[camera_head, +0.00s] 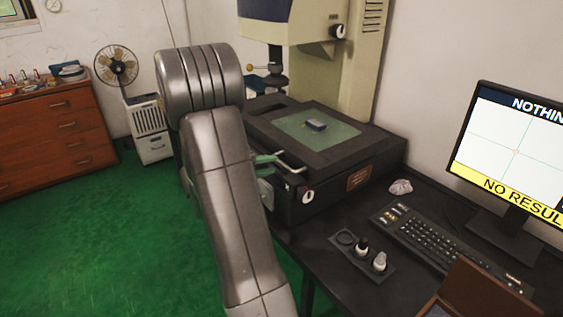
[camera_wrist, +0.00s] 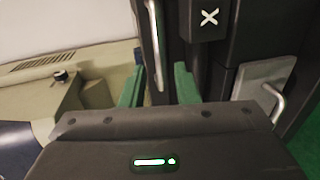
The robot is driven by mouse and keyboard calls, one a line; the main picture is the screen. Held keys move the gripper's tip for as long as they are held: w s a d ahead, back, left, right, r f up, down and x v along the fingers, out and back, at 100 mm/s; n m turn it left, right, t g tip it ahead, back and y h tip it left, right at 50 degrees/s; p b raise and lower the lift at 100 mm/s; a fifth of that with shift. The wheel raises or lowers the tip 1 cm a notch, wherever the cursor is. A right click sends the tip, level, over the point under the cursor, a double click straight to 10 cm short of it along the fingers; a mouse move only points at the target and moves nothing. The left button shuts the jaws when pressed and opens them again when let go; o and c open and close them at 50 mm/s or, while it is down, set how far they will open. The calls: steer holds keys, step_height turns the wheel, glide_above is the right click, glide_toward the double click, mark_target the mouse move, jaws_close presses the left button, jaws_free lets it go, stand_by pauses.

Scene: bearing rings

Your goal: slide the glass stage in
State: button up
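The glass stage (camera_head: 345,137) is a pale green pane in a dark frame on top of the measuring machine, in the head view. My gripper (camera_head: 266,165) is at this handle, partly hidden by my arm. In the wrist view its green fingers (camera_wrist: 160,86) stand apart on either side of the bar, with gaps visible. Contact with the bar does not show.
The machine's column (camera_head: 348,75) stands behind the stage. On the dark desk are a keyboard (camera_head: 440,240), a small tray with bottles (camera_head: 362,255), a crumpled piece (camera_head: 401,187) and a monitor (camera_head: 512,150) reading "NO RESUL". Green floor is clear at left.

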mark_target(280, 163)
steer(key=shift+x, duration=2.55)
steer(key=shift+c, duration=0.5)
jaws_close()
